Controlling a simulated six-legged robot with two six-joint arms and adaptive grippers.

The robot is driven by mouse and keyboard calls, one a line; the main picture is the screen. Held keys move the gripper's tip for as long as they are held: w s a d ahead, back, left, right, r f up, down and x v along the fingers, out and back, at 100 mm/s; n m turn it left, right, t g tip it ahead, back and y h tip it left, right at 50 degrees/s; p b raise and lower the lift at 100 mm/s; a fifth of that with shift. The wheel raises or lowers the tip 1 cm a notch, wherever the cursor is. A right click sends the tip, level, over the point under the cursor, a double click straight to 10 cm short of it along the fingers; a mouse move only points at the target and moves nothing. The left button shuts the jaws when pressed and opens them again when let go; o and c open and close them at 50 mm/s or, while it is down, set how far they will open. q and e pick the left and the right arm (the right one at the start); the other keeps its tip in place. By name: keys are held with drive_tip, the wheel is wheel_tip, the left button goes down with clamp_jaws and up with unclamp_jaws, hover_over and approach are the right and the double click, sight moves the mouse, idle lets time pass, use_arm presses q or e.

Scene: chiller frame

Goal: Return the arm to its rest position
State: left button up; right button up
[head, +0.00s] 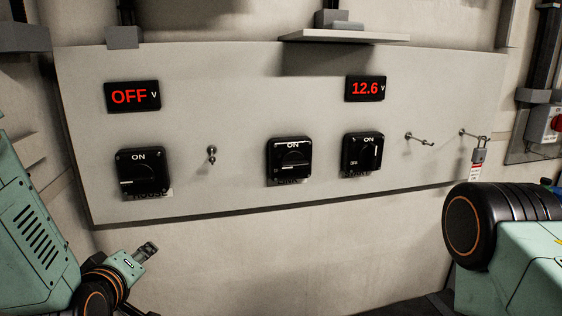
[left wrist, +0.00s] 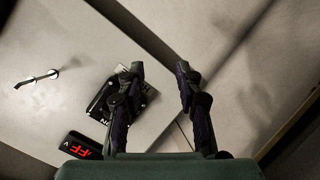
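In the head view my left gripper (head: 146,251) is low at the left, below the panel's lower edge and apart from the left black switch (head: 143,172). In the left wrist view its two fingers (left wrist: 159,70) stand apart with nothing between them, so it is open and empty. The left switch (left wrist: 104,100) there is partly hidden behind one finger. My right arm shows at the lower right of the head view, but its gripper is out of view.
The grey panel (head: 240,100) also holds a middle switch (head: 289,160), a right switch (head: 362,153), an "OFF" display (head: 132,96), a "12.6" display (head: 365,88), pegs (head: 419,140) and a tagged padlock (head: 478,156). A shelf (head: 343,36) juts out above. Space below the panel's middle looks clear.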

use_arm(q)
drive_tip(key=s+d+f+m+g+h+b, duration=0.15)
drive_tip(key=s+f+m+g, duration=0.35)
drive_tip(key=s+f, duration=0.7)
drive_tip(key=s+d+f+m+g+b, duration=0.25)
drive_tip(key=s+f+m+g, duration=0.4)
drive_tip(key=f, duration=0.95)
drive_tip(key=s+f+g+b, duration=0.1)
drive_tip(key=s+f, duration=0.3)
drive_tip(key=s, duration=0.3)
drive_tip(key=s+f+n+b, duration=0.1)
drive_tip(key=s+f, duration=0.3)
drive_tip(key=s, duration=0.3)
drive_tip(key=shift+s+f+g, duration=0.2)
drive_tip(key=shift+f+g, duration=0.05)
drive_tip(key=shift+g, duration=0.1)
